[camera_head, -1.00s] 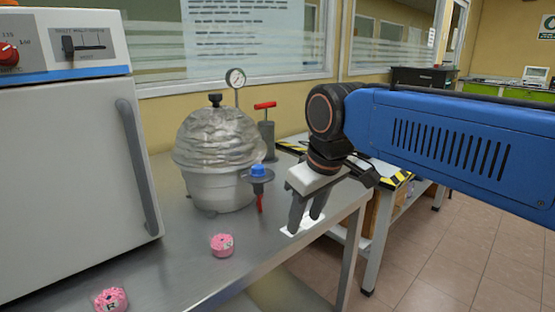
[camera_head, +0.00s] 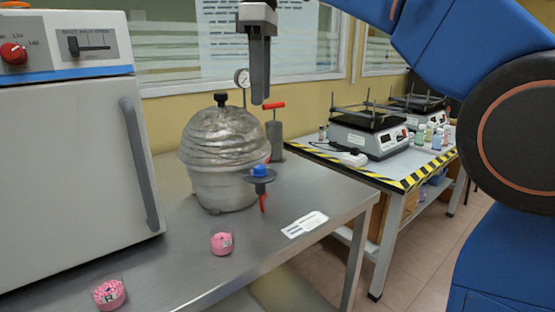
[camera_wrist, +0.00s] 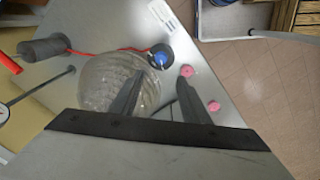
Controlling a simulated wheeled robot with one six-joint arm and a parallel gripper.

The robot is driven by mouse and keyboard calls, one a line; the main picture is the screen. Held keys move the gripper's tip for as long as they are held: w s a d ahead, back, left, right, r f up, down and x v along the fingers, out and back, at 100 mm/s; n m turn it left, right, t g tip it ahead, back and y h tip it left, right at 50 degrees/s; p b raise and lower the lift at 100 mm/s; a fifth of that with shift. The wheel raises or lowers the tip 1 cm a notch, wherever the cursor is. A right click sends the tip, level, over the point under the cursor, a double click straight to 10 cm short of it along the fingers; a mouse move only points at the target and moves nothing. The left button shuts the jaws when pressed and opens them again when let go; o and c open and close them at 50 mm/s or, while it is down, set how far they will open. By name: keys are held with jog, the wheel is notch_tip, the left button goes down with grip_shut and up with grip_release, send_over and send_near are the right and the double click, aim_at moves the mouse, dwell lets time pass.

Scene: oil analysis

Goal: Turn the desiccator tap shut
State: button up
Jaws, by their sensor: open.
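In the wrist view the blue tap knob (camera_wrist: 160,58) lies beyond the fingertips, beside the dome (camera_wrist: 105,85). My gripper (camera_head: 259,98) is open and empty, pointing down above and behind the tap in the head view. It also shows in the wrist view (camera_wrist: 160,78), apart from the tap.
A gauge (camera_head: 242,78) and a red-handled pump (camera_head: 275,130) stand behind the desiccator. A white oven (camera_head: 70,180) stands at left. Two pink round items (camera_head: 222,243) and a label card (camera_head: 305,224) lie on the bench. A second table with shakers (camera_head: 370,130) is at right.

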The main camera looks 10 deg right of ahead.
aim_at(260, 167)
jog(key=shift+n, duration=0.3)
jog(key=f, duration=1.6)
jog(key=shift+a+f, duration=0.15)
jog(key=shift+a, duration=0.2)
jog(key=c, duration=1.1)
